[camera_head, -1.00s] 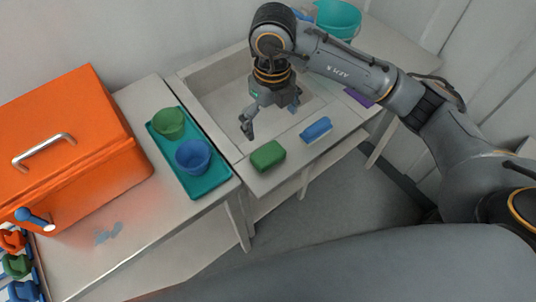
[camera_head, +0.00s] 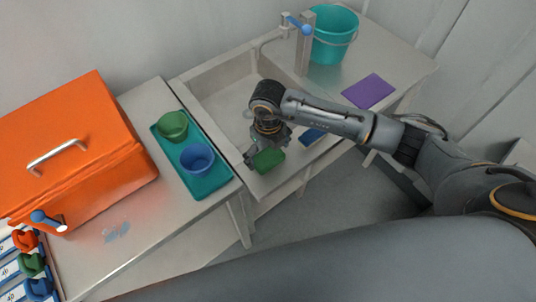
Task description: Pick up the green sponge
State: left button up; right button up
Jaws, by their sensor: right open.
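The green sponge (camera_head: 269,162) lies on the front rim of the sink unit (camera_head: 200,92), near its left corner. My right gripper (camera_head: 266,158) is right above and behind the sponge, pointing down, with its fingers open. One finger shows at the sponge's left side; the other is partly hidden by the wrist. I cannot tell whether the fingers touch the sponge. My left gripper is not in view.
A blue brush or sponge (camera_head: 311,136) lies just right of the green sponge, partly under my arm. A teal tray (camera_head: 207,185) with green and blue cups stands left. A purple cloth (camera_head: 369,91), teal bucket (camera_head: 334,35) and tap (camera_head: 303,45) are behind. An orange box (camera_head: 80,155) stands far left.

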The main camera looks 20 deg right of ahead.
jog(key=shift+f, duration=0.15)
jog(key=shift+c, duration=0.2)
jog(key=c, duration=0.7)
jog(key=shift+c, duration=0.2)
jog(key=shift+r+b, duration=0.35)
jog(key=shift+b, duration=0.05)
notch_tip(320, 180, up, 2)
jog(key=shift+a+r+b, duration=0.1)
jog(key=shift+r+b, duration=0.1)
jog(key=shift+b, duration=0.7)
jog(key=s+a+r+b, duration=0.1)
jog(key=s+r, duration=0.2)
jog(key=s, duration=0.1)
jog(key=s+a+r+b, duration=0.1)
jog(key=s+a+r, duration=0.1)
jog(key=s+r, duration=0.1)
jog(key=s+a+r, duration=0.2)
jog(key=s+r, duration=0.2)
jog(key=s, duration=0.2)
jog(key=shift+b, duration=0.4)
